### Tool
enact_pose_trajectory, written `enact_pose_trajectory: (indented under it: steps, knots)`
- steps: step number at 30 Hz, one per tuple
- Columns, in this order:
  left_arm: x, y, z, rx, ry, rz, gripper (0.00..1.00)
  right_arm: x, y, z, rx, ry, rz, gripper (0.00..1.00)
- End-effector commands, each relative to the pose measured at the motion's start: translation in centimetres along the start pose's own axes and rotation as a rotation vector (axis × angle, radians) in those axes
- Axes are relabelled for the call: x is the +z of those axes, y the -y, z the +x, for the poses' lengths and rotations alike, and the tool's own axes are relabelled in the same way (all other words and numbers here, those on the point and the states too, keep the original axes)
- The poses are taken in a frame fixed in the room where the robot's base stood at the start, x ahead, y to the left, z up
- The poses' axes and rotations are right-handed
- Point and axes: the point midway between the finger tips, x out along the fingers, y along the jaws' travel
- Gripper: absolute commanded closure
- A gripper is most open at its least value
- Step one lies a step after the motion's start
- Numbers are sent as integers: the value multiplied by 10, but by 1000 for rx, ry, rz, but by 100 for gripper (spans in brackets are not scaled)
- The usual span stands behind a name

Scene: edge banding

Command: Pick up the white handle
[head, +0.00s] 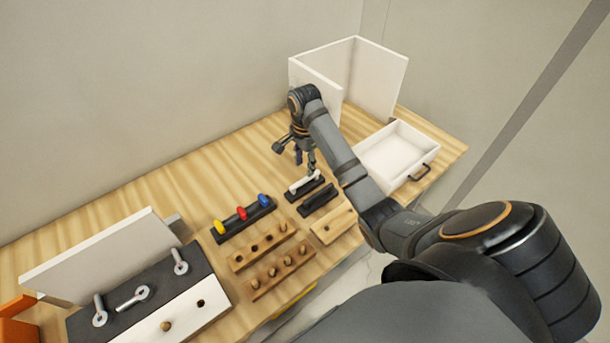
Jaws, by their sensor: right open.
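The white handle (303,184) is a short white bar lying on a dark holder (293,196) near the middle of the wooden table. My right gripper (306,163) points down just above and behind the white handle. It is open, and its fingers look empty. One finger is close to the far end of the handle; I cannot tell whether it touches. My left gripper is not in view.
A black handle (318,200) lies on a holder in front. A rack with yellow, red and blue knobs (242,213) is left. Wooden peg racks (264,246) stand nearer. A white drawer (397,158) and white panels (378,75) are right and behind.

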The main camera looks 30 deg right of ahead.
Motion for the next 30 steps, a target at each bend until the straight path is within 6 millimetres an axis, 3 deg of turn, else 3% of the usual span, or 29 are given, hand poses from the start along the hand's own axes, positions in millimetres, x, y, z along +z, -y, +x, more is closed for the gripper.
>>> enact_pose_trajectory:
  steps: [1, 3, 5, 12, 14, 17, 23, 30]
  knots:
    - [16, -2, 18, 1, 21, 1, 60, 0, 0, 19, 0, 0, 0, 58]
    - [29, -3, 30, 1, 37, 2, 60, 0, 0, 32, 0, 0, -1, 58]
    - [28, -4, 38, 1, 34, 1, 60, 0, 0, 39, -1, 0, -1, 58]
    - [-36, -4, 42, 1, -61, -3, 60, 0, 0, 43, -1, -1, -1, 58]
    - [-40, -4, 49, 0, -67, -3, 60, -1, -1, 50, -1, -1, -1, 58]
    - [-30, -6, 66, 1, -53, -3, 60, -2, -2, 68, 0, -1, -1, 58]
    - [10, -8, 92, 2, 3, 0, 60, -2, -2, 94, -2, -1, -1, 58]
    - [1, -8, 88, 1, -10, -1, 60, -2, -2, 90, -2, -1, -2, 61]
